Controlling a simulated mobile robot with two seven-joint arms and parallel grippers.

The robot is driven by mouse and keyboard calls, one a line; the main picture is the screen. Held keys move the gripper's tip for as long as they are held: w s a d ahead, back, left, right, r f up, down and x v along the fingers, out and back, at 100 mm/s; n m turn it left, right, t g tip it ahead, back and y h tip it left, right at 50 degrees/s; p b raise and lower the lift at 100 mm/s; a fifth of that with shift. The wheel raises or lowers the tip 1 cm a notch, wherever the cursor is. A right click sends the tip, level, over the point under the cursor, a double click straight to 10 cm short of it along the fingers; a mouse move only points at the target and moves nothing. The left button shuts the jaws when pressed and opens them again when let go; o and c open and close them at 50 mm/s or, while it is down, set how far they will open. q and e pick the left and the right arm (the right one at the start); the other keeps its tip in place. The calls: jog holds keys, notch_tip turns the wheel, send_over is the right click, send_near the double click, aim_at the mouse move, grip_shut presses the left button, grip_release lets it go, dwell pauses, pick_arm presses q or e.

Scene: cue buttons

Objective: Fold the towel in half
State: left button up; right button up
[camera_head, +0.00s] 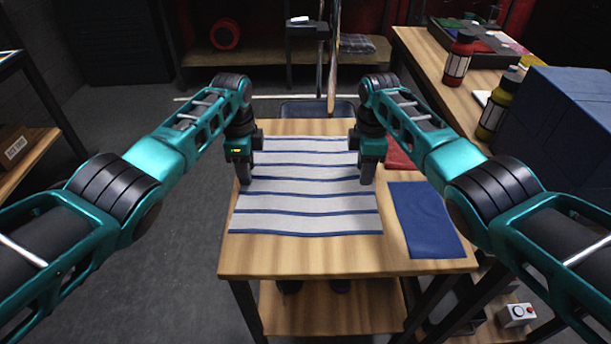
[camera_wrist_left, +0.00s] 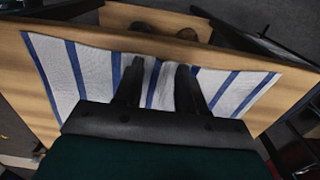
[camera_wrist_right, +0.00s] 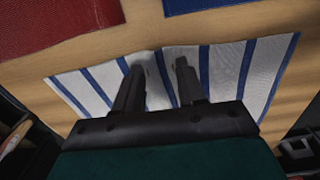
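The towel (camera_head: 305,222), white with blue stripes, lies spread out and unfolded on the wooden table. My left gripper (camera_head: 244,178) points down at its left edge, beyond the middle. My right gripper (camera_head: 368,180) points down at its right edge, roughly opposite. In the left wrist view the fingers (camera_wrist_left: 160,68) stand apart, with slightly rumpled towel (camera_wrist_left: 95,72) between them. In the right wrist view the fingers (camera_wrist_right: 159,68) are also apart, and the towel (camera_wrist_right: 228,72) edge bulges a little between them. I cannot tell whether either pair is squeezing cloth.
A blue cloth (camera_head: 427,222) and a partly hidden red cloth (camera_head: 399,157) lie right of the towel. Bare table (camera_head: 340,258) shows along the near edge. A side table on the right carries bottles (camera_head: 459,60) and a large blue block (camera_head: 550,130). A bin (camera_head: 318,110) stands behind.

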pick_arm(q)
jog(key=shift+s+f, duration=0.1)
jog(key=shift+f, duration=0.05)
grip_shut()
pick_arm(e)
jog(key=shift+s+f, duration=0.1)
jog(key=shift+f, duration=0.05)
grip_shut()
dwell(0.4)
